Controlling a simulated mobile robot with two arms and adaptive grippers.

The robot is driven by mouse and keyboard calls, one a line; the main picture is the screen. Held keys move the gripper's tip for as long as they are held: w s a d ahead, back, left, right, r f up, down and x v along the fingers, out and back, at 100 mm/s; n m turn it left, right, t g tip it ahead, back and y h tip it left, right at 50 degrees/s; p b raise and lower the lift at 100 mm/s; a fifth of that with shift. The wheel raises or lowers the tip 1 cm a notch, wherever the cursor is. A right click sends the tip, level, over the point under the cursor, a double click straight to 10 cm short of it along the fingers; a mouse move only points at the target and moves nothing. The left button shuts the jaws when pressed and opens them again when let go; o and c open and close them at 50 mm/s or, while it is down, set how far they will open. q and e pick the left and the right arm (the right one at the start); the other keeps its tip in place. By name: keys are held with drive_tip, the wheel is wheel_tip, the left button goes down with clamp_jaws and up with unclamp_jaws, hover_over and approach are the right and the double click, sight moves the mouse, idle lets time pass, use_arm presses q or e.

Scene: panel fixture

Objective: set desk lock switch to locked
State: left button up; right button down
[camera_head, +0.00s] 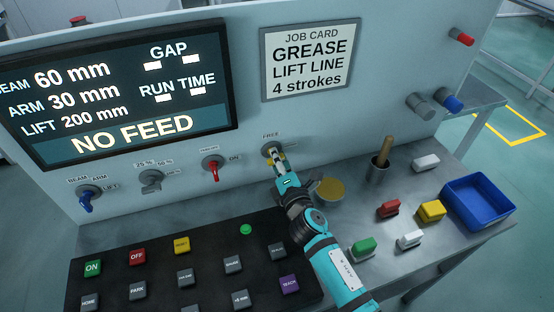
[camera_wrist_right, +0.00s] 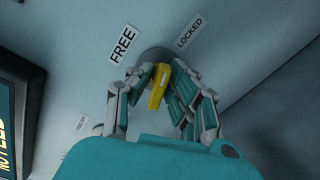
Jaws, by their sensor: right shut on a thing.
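The desk lock switch (camera_head: 272,148) is a round grey knob base with a yellow lever on the panel, below the job card. A FREE label (camera_head: 270,136) shows above it. In the right wrist view the yellow lever (camera_wrist_right: 158,86) stands between the fingers, with the FREE label (camera_wrist_right: 122,45) on the left and the LOCKED label (camera_wrist_right: 189,32) on the right. My right gripper (camera_head: 279,162) is shut on the lever; it also shows in the right wrist view (camera_wrist_right: 160,88). The fingers hide part of the base, and I cannot tell exactly which label the lever points at. My left gripper is not in view.
Blue (camera_head: 86,201), grey (camera_head: 151,181) and red (camera_head: 213,169) switches line the panel to the left. A button console (camera_head: 205,290) lies below.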

drive_tip(key=shift+f+m, duration=0.2)
drive_tip(key=shift+m, duration=1.7)
drive_tip(key=c, duration=1.4)
unclamp_jaws()
drive_tip(key=shift+o, duration=0.2)
drive_tip(key=v, duration=1.2)
